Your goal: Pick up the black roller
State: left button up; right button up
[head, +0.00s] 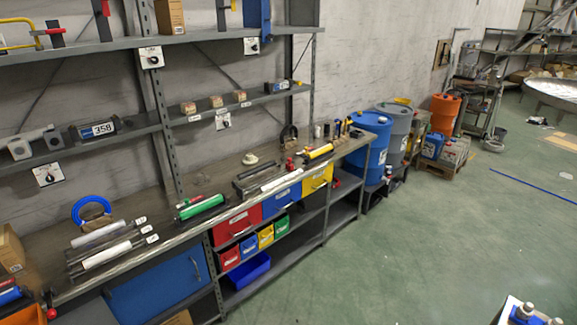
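I cannot make out the black roller with certainty. Several rollers lie along the long workbench (160,232) by the wall. A green roller (201,207) lies near the middle, and a yellow roller (320,151) lies farther right. A white roller (281,179) lies between them, beside dark long pieces (256,170) too small to identify. Two pale rollers (107,255) lie at the left on dark holders, with white labels at their right ends.
Shelves (150,120) rise above the bench. Red (237,223), blue and yellow drawers sit under its front edge. A blue barrel (371,140) stands past its far end. The green floor (400,240) before the bench is mostly clear. A partly cut-off pale object (528,312) shows bottom right.

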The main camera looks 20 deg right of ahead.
aim_at(256, 169)
jog(key=z, duration=0.65)
jog(key=i, duration=1.15)
jog(key=z, duration=0.55)
jog(key=i, duration=1.15)
jog(key=u, duration=0.25)
